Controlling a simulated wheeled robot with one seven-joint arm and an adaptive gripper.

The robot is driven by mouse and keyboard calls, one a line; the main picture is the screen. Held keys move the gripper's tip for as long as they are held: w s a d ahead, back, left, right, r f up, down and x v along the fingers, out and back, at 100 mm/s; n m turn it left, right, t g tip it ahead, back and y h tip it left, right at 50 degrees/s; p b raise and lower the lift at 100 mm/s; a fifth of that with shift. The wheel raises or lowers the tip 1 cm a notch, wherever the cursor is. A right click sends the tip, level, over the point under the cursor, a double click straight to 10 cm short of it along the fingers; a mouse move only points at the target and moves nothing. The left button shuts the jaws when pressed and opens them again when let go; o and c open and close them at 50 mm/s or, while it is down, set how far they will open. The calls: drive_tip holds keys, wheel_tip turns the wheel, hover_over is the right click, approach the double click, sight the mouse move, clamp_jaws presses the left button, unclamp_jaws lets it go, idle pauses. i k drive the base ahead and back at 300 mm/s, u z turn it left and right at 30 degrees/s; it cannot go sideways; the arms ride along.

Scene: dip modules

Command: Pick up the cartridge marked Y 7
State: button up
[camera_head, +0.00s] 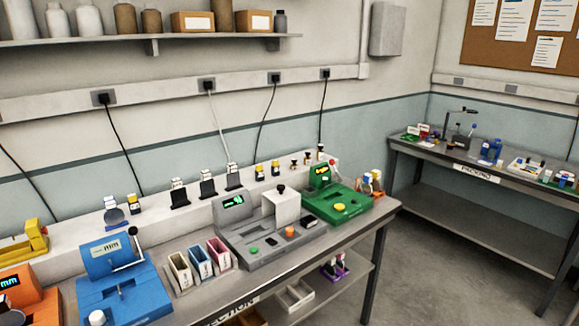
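I cannot read the mark Y 7 on anything here, so I cannot tell which item is that cartridge. Small white-topped items sit on black stands (207,188) on the raised ledge behind the bench machines. Small yellow-and-black pieces (260,172) stand farther right on the same ledge, and a similar one (134,203) stands at its left. Three upright holders in cream (179,271), blue (200,263) and pink (219,254) stand on the bench; their labels are too small to read. My gripper is not in view.
The bench (345,238) carries a blue machine (108,262), a grey machine (262,245) and a green machine (345,204). A white tray (295,297) sits on its lower shelf. A packing table (450,155) stands at the right, with open floor (430,270) in front.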

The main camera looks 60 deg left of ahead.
sight(275, 168)
drive_tip(key=i, duration=1.05)
drive_tip(key=u, duration=2.9)
